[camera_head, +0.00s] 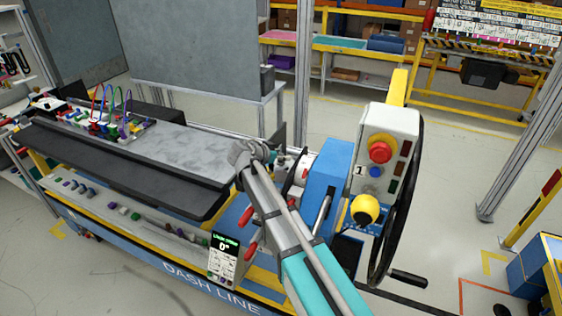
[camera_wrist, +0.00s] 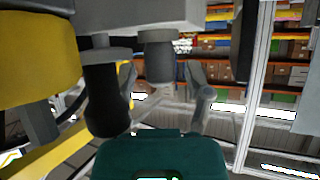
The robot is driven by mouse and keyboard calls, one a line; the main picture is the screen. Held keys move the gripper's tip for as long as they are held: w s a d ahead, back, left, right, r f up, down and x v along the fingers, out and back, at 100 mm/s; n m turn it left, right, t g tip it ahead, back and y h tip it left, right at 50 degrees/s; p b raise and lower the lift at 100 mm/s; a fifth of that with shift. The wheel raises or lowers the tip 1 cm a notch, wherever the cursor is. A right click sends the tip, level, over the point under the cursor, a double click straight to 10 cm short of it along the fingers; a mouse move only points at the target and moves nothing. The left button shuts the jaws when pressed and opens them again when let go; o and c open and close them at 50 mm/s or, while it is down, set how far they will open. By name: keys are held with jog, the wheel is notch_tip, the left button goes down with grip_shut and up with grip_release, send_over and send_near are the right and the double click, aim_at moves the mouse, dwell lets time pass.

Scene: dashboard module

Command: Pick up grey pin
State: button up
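My gripper (camera_wrist: 166,88) shows in the wrist view, with its two grey fingers spread apart above its dark teal body. A short dark grey cylinder (camera_wrist: 160,62) lies in line with the gap between the fingers; I cannot tell whether it is the grey pin. A thicker black cylinder (camera_wrist: 104,95) is just left of it. In the head view my gripper (camera_head: 248,152) is at the right end of the bench, beside the blue machine. Its fingertips are too small to make out there. I cannot single out a grey pin among the small parts on the front ledge (camera_head: 140,218).
A blue machine (camera_head: 328,178) with a yellow knob, a red button (camera_head: 380,152) and a black handwheel (camera_head: 400,220) stands close on the right. A long dark panel (camera_head: 110,165) lies on the bench. Coloured wires (camera_head: 112,105) rise at the back left.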

grip_shut()
jog(key=shift+r, duration=0.25)
notch_tip(320, 180, up, 2)
jog(key=p, duration=0.2)
jog(key=shift+p, duration=0.35)
jog(key=s+d+r+p, duration=0.2)
jog(key=s+r+p, duration=0.8)
jog(key=s, duration=0.3)
jog(key=shift+s+d+r, duration=0.25)
jog(key=shift+s+d, duration=0.05)
jog(key=shift+s, duration=0.1)
